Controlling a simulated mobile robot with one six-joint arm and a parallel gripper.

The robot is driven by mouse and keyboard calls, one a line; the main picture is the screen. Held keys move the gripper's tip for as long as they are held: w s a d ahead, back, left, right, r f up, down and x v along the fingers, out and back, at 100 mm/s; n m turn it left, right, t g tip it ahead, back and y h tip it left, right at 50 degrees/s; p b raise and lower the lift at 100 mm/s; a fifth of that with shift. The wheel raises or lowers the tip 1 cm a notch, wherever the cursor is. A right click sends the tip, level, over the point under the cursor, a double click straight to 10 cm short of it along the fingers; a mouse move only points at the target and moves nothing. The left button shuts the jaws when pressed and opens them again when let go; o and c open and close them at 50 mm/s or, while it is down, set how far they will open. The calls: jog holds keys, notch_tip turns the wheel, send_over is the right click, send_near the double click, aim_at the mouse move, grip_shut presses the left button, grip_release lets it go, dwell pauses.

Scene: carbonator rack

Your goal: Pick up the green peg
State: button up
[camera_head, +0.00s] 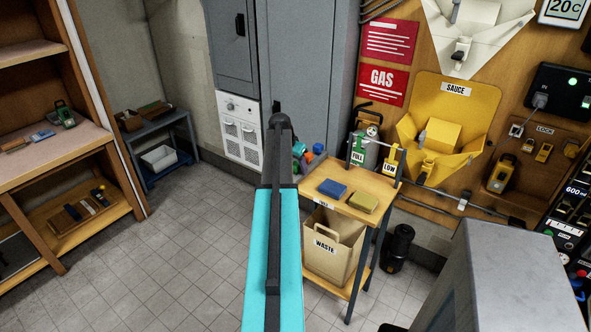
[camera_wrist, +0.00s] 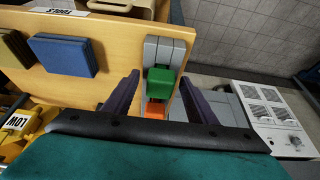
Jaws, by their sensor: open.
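The green peg (camera_wrist: 161,83) shows in the wrist view as a small green block at a grey holder (camera_wrist: 165,48) by the edge of the wooden table top (camera_wrist: 110,83). An orange piece (camera_wrist: 155,110) sits just below it in the picture. My gripper (camera_wrist: 161,78) is open, with one dark finger on each side of the peg in the picture. I see gaps between the fingers and the peg, but cannot tell the depth between them.
On the small table (camera_head: 345,178) lie a blue block (camera_head: 332,189) and a yellow-green block (camera_head: 362,201). A waste bin (camera_head: 333,250) stands beneath. Grey cabinets stand behind; the floor (camera_head: 185,245) at left is clear.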

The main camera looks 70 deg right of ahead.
aim_at(297, 162)
jog(key=c, duration=1.1)
jog(key=shift+c, duration=0.2)
jog(key=shift+r, duration=0.2)
jog(key=shift+r+b, duration=0.7)
jog(key=shift+r, duration=0.85)
jog(key=s+a+r+b, duration=0.1)
jog(key=s+a+b, duration=0.2)
jog(key=s+a, duration=0.7)
jog(key=shift+s+a+r, duration=0.15)
jog(key=shift+a+r, duration=0.1)
jog(key=shift+a, duration=0.85)
